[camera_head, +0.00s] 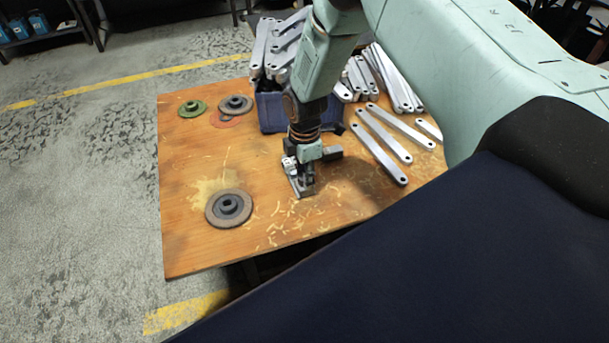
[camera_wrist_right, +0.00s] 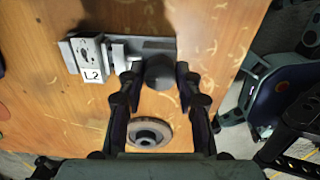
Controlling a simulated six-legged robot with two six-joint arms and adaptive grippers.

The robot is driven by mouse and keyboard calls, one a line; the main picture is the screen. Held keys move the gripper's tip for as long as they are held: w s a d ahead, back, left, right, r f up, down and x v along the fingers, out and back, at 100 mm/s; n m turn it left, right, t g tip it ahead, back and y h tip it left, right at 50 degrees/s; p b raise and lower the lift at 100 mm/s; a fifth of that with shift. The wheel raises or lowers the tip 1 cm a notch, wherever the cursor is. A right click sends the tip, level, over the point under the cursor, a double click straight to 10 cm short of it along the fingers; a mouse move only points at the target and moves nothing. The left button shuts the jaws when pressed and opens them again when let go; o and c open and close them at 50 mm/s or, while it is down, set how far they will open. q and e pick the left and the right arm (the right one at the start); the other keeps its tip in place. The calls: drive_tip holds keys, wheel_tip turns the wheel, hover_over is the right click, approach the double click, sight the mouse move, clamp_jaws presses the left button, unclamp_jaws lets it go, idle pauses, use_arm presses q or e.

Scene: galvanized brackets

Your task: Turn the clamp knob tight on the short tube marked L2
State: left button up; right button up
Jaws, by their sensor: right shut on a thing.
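The L2 label (camera_wrist_right: 92,76) is on a grey metal clamp block (camera_wrist_right: 90,52) at the upper left of the right wrist view. A short pale piece, perhaps the tube (camera_wrist_right: 119,53), sits beside it on a flat metal base. A dark round clamp knob (camera_wrist_right: 160,72) is at the right end. My right gripper (camera_wrist_right: 157,76) is shut on the knob, one finger on each side. In the head view my right gripper (camera_head: 303,176) points down at the clamp on the table and partly hides it. My left gripper is not in view.
A wooden table (camera_head: 185,240) carries scattered shavings. A grinding disc (camera_head: 228,208) lies at the front left; it also shows in the wrist view (camera_wrist_right: 149,134). More discs (camera_head: 193,108) lie at the back left. A blue bin (camera_head: 270,112) with metal brackets and several loose brackets (camera_head: 380,145) stand behind and right.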

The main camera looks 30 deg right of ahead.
drive_tip(key=m+p, duration=0.2)
drive_tip(key=m, duration=0.1)
drive_tip(key=shift+r, duration=0.15)
drive_tip(key=m+p, duration=0.2)
drive_tip(key=m, duration=0.3)
drive_tip(key=shift+m+p, duration=0.3)
drive_tip(key=shift+m, duration=0.1)
drive_tip(key=m+p, duration=0.2)
drive_tip(key=m, duration=0.3)
drive_tip(key=shift+m, duration=0.4)
drive_tip(key=m+p, duration=0.1)
drive_tip(key=m, duration=0.2)
drive_tip(key=o, duration=1.1)
drive_tip(key=shift+c, duration=0.2)
